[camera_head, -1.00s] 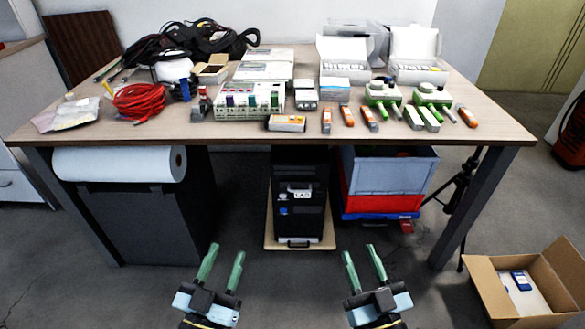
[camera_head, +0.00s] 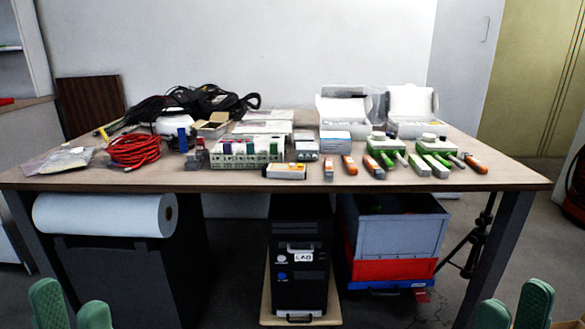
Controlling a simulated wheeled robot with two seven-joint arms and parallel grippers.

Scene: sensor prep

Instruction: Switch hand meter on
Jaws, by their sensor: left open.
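A small white and orange-yellow device (camera_head: 286,171), which looks like the hand meter, lies near the front edge of the table (camera_head: 225,182), just in front of a white multi-channel unit. Its display and switch are too small to make out. My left gripper (camera_head: 71,302) shows only its green fingertips at the bottom left corner, apart and empty. My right gripper (camera_head: 515,303) shows its green fingertips at the bottom right corner, also apart and empty. Both grippers appear low in the picture, well below the tabletop, and touch nothing visible.
Orange-and-grey handheld tools (camera_head: 349,165) and green-and-white devices (camera_head: 387,149) lie right of the meter. The white multi-channel unit (camera_head: 247,150) stands behind it. A red cable coil (camera_head: 134,149) lies left. A black computer (camera_head: 301,250) and blue-red crates (camera_head: 394,238) stand under the table.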

